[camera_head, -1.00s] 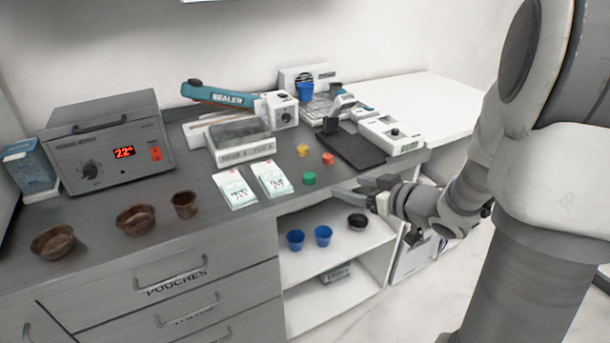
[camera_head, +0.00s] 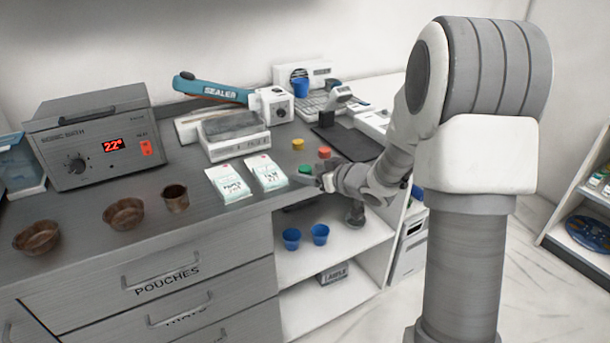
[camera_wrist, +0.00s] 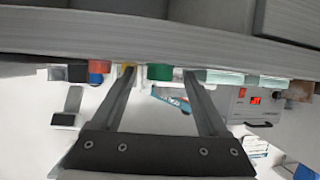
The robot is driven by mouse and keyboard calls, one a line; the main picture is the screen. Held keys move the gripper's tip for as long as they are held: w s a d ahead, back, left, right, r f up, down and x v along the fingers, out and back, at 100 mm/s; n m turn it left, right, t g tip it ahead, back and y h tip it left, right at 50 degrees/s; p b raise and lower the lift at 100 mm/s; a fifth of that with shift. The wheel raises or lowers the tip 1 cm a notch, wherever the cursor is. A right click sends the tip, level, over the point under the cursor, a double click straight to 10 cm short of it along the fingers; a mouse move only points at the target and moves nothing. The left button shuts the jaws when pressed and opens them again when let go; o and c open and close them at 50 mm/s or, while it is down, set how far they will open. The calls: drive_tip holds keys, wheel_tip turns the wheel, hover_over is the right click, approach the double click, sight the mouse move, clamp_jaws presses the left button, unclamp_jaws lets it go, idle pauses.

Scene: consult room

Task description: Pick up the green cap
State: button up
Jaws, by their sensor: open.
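The green cap (camera_head: 306,169) sits near the front edge of the counter, just right of the white pouches. In the upside-down wrist view the green cap (camera_wrist: 160,72) appears between the tips of my two fingers. My gripper (camera_head: 312,180) is open and empty, low at the counter's front edge, close to the cap. In the wrist view my gripper (camera_wrist: 160,80) has one finger on each side of the cap. I cannot tell whether the fingertips reach past it. My wrist hides part of the counter edge.
A red cap (camera_head: 324,152) and a yellow cap (camera_head: 298,143) stand just behind. Two white pouches (camera_head: 229,183) lie to the left. A dark mat (camera_head: 352,146) lies behind to the right. Blue cups (camera_head: 291,238) stand on the shelf below.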

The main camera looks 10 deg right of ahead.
drive_tip(key=shift+w, duration=0.2)
clamp_jaws()
idle(0.3)
